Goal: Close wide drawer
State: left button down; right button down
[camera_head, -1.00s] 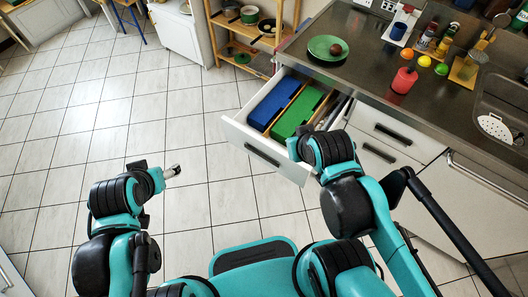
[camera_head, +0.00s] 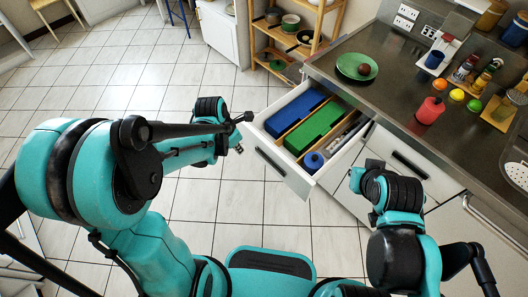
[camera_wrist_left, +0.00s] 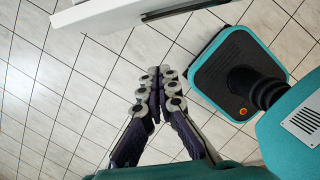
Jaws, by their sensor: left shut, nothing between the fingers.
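The wide drawer (camera_head: 268,170) is pulled open from the counter, its white front facing me with a dark bar handle (camera_head: 272,165). My left gripper (camera_head: 238,148) is just left of the drawer front in the head view. Its fingers, in the left wrist view (camera_wrist_left: 165,76), are together and empty, a little away from the front; contact cannot be seen. My right arm is at the right, before the cabinets; its fingers are not visible.
The drawer holds a blue bin (camera_head: 296,110), a green bin (camera_head: 314,127) and a blue round item (camera_head: 314,160).

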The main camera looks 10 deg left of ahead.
pick_arm(q)
jog(key=w+d+f+b, duration=0.4)
jog(key=w+f+b, duration=0.1)
jog(key=f, duration=0.5)
jog(key=shift+w, duration=0.15)
